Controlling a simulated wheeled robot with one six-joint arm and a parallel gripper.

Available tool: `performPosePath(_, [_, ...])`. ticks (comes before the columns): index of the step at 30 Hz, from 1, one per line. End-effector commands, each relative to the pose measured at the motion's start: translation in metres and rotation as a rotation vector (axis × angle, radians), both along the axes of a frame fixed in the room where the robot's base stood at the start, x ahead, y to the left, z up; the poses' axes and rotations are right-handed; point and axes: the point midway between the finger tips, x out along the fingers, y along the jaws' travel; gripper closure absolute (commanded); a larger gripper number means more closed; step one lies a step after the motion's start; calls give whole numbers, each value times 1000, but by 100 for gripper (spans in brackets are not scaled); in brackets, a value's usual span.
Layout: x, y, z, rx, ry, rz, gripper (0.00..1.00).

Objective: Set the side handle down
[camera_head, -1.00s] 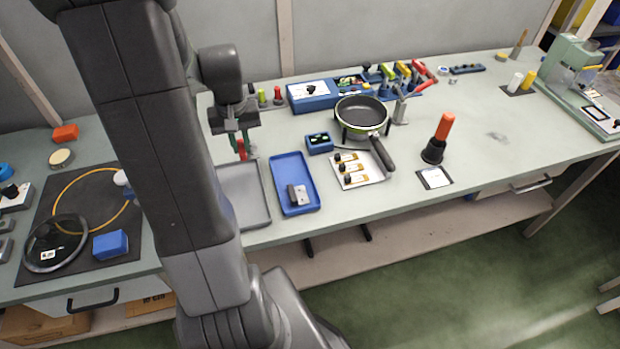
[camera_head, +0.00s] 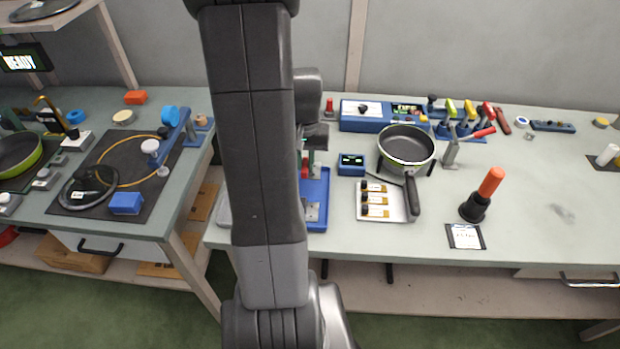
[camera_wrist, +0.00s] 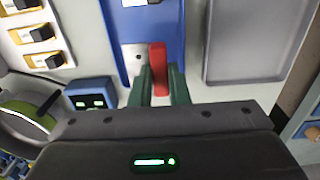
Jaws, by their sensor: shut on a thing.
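My gripper (camera_wrist: 160,88) has green fingers and is shut on a red piece (camera_wrist: 158,60), which I take to be the side handle. In the head view my gripper (camera_head: 306,160) is partly hidden behind my arm, and a bit of the red side handle (camera_head: 305,172) shows below it. The side handle is over the blue tray (camera_head: 322,190), near one end of it. The blue tray also shows under the handle in the wrist view (camera_wrist: 120,40). I cannot tell whether the handle touches the tray. The pan (camera_head: 407,146) stands to the right, its long handle pointing toward me.
A grey tray (camera_wrist: 255,75) lies beside the blue one. A small blue box (camera_head: 351,164) and a tray with several labelled vials (camera_head: 398,212) stand to the right. An orange-handled tool (camera_head: 482,195) stands upright farther right. A gap separates the two benches.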

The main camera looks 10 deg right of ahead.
Motion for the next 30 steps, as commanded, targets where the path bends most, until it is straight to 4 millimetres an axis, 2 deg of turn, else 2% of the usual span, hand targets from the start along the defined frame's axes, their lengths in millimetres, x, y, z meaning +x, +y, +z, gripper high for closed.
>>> performPosePath(12, [0,0,-45,0,1,0,100])
performPosePath(26, [0,0,-54,-1,-2,0,100])
performPosePath(27, [0,0,-52,-1,-2,0,77])
performPosePath(30, [0,0,-52,-1,-2,0,76])
